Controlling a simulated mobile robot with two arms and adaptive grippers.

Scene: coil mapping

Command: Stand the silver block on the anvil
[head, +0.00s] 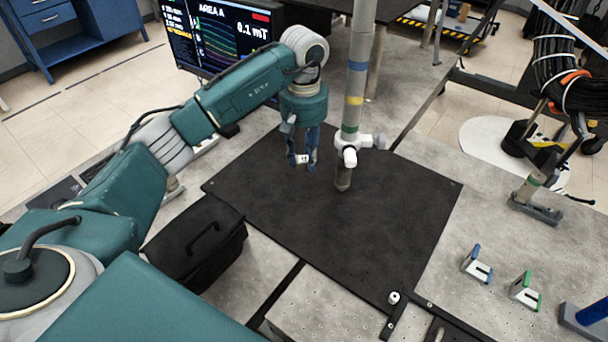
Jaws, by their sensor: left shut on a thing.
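My left gripper (302,164) hangs over the black mat, left of the banded pole, with its fingers pointing down. It is shut on a small pale silver thing, which looks like the silver block (302,158). The fingers hide part of it, and its exact tilt is too small to tell. Its height above the mat is hard to judge. I cannot make out for sure which thing is the anvil. My right gripper is out of view.
The black mat (390,225) is mostly clear. An upright pole (355,85) with coloured bands and white knobs stands close right of the gripper. A black case (195,245) lies left. A white knob (394,297) is at the front corner; blue (477,264) and green (526,290) holders stand right.

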